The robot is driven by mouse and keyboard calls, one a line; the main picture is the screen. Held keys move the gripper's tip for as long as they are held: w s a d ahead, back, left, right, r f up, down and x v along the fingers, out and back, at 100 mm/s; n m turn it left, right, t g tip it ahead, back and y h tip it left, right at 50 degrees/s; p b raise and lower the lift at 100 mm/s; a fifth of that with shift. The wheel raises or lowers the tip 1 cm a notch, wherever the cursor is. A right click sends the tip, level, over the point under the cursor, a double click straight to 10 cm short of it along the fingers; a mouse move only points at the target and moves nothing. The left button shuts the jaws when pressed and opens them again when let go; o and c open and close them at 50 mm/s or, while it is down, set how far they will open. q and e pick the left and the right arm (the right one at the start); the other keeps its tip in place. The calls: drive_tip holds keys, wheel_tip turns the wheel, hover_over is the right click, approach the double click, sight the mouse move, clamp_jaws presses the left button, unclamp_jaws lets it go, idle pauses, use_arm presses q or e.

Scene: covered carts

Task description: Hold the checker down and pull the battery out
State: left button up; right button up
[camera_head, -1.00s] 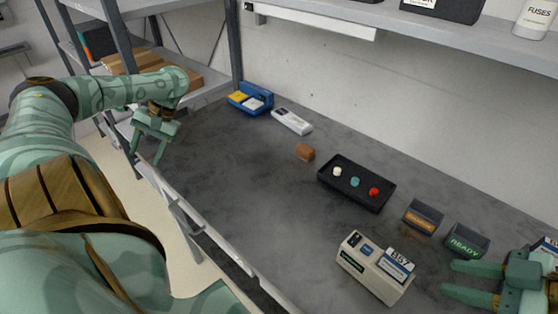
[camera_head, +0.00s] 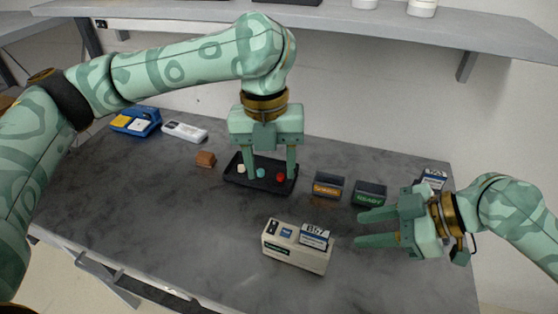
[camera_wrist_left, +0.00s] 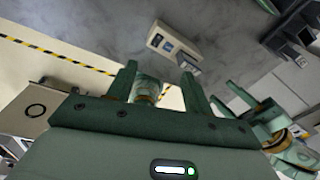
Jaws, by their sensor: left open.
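The beige checker (camera_head: 288,255) stands on the grey table, front centre in the head view; it also shows in the left wrist view (camera_wrist_left: 160,42). A battery labelled B57 (camera_head: 315,235) with a blue and white label sits in its right end, and also shows in the left wrist view (camera_wrist_left: 189,65). My left gripper (camera_head: 271,168) is open and empty, pointing down behind the checker, in front of the black tray in the picture. My right gripper (camera_head: 364,229) is open and empty, to the right of the checker, fingers pointing left towards it, apart from it.
The black tray (camera_head: 235,180) holds white, teal and red pieces. An orange-labelled bin (camera_head: 328,188) and a green READY bin (camera_head: 369,194) stand right of it. A brown block (camera_head: 205,159), a white device (camera_head: 185,131) and a blue holder (camera_head: 150,123) lie left. Another labelled item (camera_head: 434,178) is back right.

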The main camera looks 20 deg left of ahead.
sight(280, 231)
use_arm(q)
drive_tip(key=f+m, duration=0.1)
drive_tip(key=f, duration=0.3)
drive_tip(key=s+d+f+m, duration=0.1)
drive_tip(key=f, duration=0.4)
drive_tip(key=d+f+m, duration=0.1)
drive_tip(key=f+m, duration=0.1)
drive_tip(key=f, duration=0.3)
drive_tip(key=shift+s+d+t+y, duration=0.1)
drive_tip(key=shift+s+t+y, duration=0.2)
drive_tip(key=shift+y, duration=0.1)
